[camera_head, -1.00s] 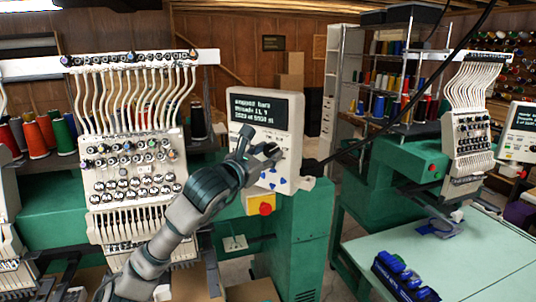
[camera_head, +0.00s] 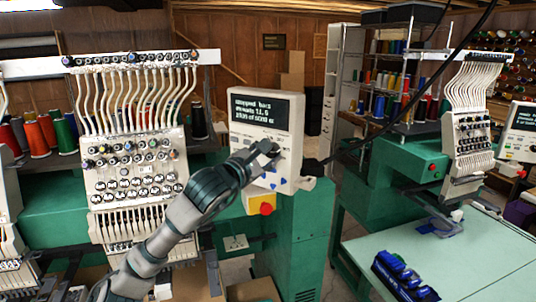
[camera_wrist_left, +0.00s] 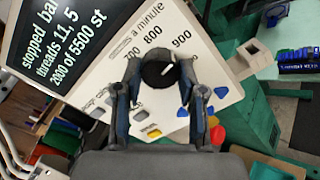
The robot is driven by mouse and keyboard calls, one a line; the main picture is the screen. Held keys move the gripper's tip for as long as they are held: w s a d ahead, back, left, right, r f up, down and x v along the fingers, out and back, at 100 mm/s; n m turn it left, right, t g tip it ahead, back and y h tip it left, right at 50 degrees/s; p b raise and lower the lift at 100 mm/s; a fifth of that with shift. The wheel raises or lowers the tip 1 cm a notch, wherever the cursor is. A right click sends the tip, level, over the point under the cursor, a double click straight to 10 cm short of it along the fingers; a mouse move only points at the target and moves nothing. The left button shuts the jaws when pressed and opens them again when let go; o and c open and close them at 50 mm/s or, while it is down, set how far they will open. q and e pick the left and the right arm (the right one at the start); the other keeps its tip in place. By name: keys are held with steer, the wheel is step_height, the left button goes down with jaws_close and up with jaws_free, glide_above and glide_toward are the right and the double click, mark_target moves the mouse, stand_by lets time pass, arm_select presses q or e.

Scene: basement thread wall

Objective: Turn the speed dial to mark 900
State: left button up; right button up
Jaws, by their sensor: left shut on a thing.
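The black speed dial (camera_wrist_left: 158,72) is on the white control panel (camera_wrist_left: 100,68), with printed marks 700, 800 and 900 around its upper side in the left wrist view. A pale line on the dial points to the upper right, roughly toward the 900 mark (camera_wrist_left: 181,38); I cannot tell whether it lines up exactly. My left gripper (camera_wrist_left: 160,70) is shut on the dial, one finger on each side. In the head view my left gripper (camera_head: 264,152) is at the panel (camera_head: 292,150) below its screen and hides most of the dial.
Blue arrow buttons (camera_wrist_left: 221,92), a yellow button (camera_wrist_left: 153,132) and a red knob (camera_wrist_left: 217,136) are close to the fingers. An embroidery head (camera_head: 130,170) stands left of the panel. A pale table (camera_head: 460,262) is at the right.

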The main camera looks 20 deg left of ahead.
arm_select(q)
steer(key=shift+d+f, duration=0.1)
steer(key=shift+f, duration=0.05)
arm_select(e)
steer(key=shift+s, duration=0.25)
arm_select(q)
steer(key=o, duration=1.1)
steer(key=shift+o, duration=0.2)
steer(key=shift+s, duration=0.1)
arm_select(e)
steer(key=shift+s+a, duration=0.1)
steer(key=shift+s, duration=0.15)
arm_select(q)
steer(key=shift+s, duration=0.1)
steer(key=v, duration=1.2)
arm_select(e)
steer(key=shift+w, duration=0.3)
